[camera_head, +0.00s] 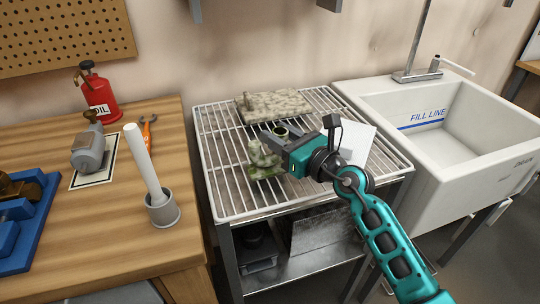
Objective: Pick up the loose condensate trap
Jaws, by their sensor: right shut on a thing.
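A mottled green-white fitting (262,160), which looks like the condensate trap, is at the middle of the white wire rack (208,160). A dark-rimmed round opening (282,131) shows just behind my gripper and may be part of it. My right gripper (272,142) reaches in from the lower right and is shut on the fitting; its jaws hide part of it. I cannot tell whether the fitting touches the rack or is just above it. My left gripper is not in view.
A mottled flat block (272,104) lies at the rack's back, and a white card (352,143) lies behind my right wrist. A white sink (440,130) adjoins on the right. The wooden bench (110,230) on the left holds a grey cup with a white tube (150,170) and a red oil can (97,97).

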